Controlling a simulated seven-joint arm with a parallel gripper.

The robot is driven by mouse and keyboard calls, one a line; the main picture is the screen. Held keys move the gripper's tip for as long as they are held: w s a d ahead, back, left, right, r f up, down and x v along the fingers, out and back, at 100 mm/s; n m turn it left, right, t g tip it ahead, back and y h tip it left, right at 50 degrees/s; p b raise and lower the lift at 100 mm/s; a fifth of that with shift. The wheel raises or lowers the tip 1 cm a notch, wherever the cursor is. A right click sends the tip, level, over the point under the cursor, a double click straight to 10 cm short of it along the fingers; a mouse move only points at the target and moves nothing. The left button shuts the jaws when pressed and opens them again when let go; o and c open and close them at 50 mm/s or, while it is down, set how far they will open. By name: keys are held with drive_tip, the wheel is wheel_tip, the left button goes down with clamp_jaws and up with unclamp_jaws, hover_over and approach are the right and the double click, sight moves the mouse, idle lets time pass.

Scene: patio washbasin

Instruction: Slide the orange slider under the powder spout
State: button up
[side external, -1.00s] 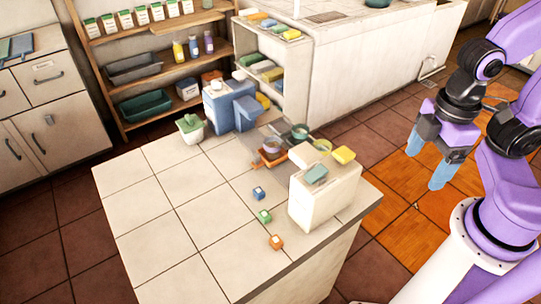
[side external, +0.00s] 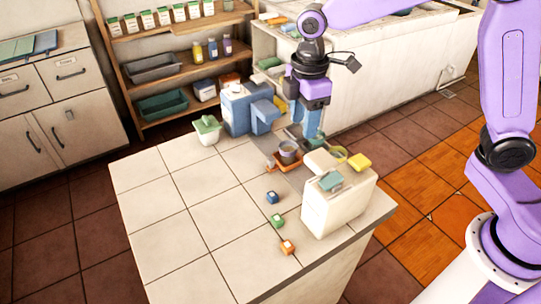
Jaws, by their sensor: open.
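The orange slider (side external: 283,167) is a low orange piece on the counter, with a grey cup (side external: 289,152) on it. The blue powder dispenser (side external: 236,108) stands behind and to its left; a blue block, apparently its spout (side external: 264,116), projects to the right. The slider sits in front of this block, not visibly beneath it. My gripper (side external: 307,132) points down with open blue fingers, just behind and right of the cup.
A green-lidded pot (side external: 207,130) stands left. The left counter (side external: 165,215) is clear.

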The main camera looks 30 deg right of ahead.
drive_tip(key=n, duration=0.2)
hover_over(271, 160)
wheel_tip(271, 160, down, 4)
wheel_tip(271, 160, down, 18)
drive_tip(key=shift+w+r, duration=0.1)
drive_tip(key=shift+r, duration=0.05)
clamp_jaws()
